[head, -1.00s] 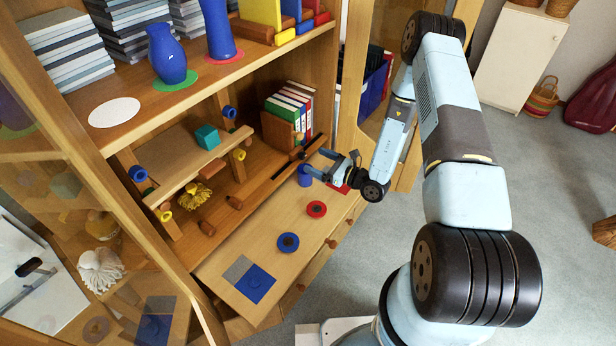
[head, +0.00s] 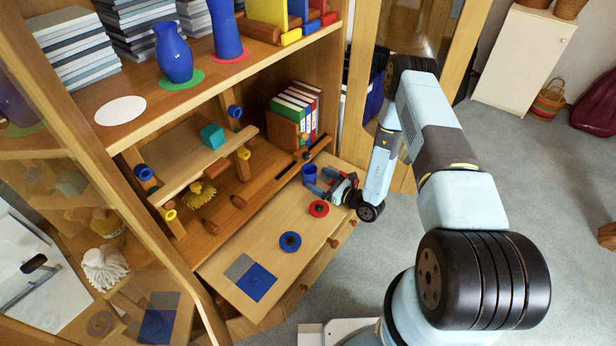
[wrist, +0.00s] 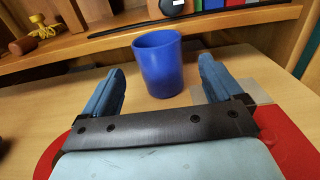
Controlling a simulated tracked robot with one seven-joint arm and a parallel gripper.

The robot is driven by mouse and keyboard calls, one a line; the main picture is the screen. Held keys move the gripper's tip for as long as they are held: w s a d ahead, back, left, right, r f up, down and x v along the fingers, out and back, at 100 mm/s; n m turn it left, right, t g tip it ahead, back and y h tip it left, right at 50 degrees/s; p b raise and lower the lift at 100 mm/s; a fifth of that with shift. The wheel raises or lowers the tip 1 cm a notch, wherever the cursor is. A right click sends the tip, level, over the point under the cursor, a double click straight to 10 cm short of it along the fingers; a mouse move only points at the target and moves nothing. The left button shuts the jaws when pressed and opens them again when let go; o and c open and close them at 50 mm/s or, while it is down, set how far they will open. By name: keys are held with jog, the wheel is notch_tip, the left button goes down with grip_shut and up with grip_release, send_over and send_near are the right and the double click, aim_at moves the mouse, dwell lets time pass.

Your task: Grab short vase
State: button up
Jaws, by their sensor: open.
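A short blue open-topped vessel (head: 309,173) stands upright on the pale wooden work surface. In the wrist view, this vessel (wrist: 158,62) is centred between my two blue fingers, at or just past their tips, with a gap on each side. My gripper (head: 322,188) is open and low over the surface, beside the vessel. It also shows in the wrist view (wrist: 161,80). On the upper shelf, a rounded blue vase (head: 174,55) stands on a green disc, and a taller blue vase (head: 226,30) stands on a red disc.
A red ring (head: 318,208), a blue ring (head: 290,241) and a blue square (head: 256,282) lie on the work surface. A red mat (wrist: 285,140) lies under my gripper. Behind are a shelf with binders (head: 295,112) and a raised plank (head: 195,172). A white disc (head: 120,111) is bare.

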aim_at(309, 174)
jog(key=shift+x, duration=2.65)
jog(key=c, duration=1.2)
